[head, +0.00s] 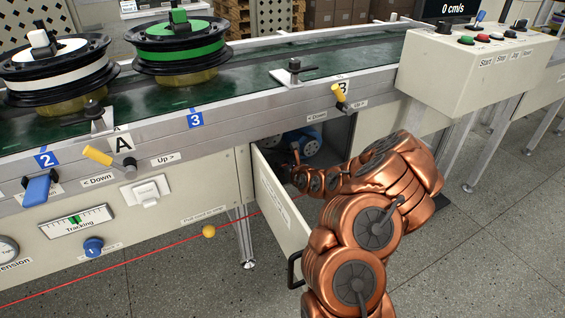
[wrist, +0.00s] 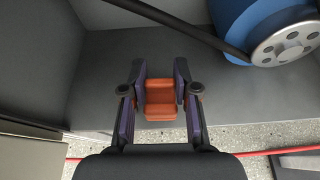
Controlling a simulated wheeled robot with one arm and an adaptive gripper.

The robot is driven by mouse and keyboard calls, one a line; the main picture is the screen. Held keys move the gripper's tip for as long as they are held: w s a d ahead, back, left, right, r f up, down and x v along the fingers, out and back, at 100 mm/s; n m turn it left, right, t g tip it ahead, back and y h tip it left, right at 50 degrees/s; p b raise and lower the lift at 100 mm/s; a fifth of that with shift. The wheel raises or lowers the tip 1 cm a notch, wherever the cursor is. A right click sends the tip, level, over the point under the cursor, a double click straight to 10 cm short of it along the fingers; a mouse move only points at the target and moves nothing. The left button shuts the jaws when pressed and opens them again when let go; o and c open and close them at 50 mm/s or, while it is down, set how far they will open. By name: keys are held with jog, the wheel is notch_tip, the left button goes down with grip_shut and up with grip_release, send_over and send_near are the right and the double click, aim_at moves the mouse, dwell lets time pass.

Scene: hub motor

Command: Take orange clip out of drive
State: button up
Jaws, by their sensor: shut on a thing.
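The orange clip (wrist: 160,111) sits between the two fingers of my gripper (wrist: 160,90) in the wrist view. My gripper is shut on it, with one finger on each side. Grey surface of the drive bay lies behind the clip, and speckled floor shows below it. In the head view my copper-coloured arm reaches into the open drive compartment (head: 338,130) under the conveyor. The clip cannot be made out there. The blue motor (wrist: 250,25) with its silver pulley (wrist: 283,46) and dark belt (wrist: 185,22) is at the upper right of the wrist view.
The compartment's door (head: 280,205) stands open beside my arm. A red cord (head: 130,258) with a yellow ball (head: 208,231) runs in front of the conveyor. The conveyor (head: 235,85) carries a white reel (head: 55,70) and a green reel (head: 180,50). A control box (head: 470,65) stands at the right.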

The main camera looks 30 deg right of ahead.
jog(key=s+a+r+p, duration=0.1)
jog(key=s+a+p, duration=0.3)
jog(key=s+p, duration=0.7)
jog(key=shift+p+v, duration=0.3)
jog(key=shift+v, duration=0.7)
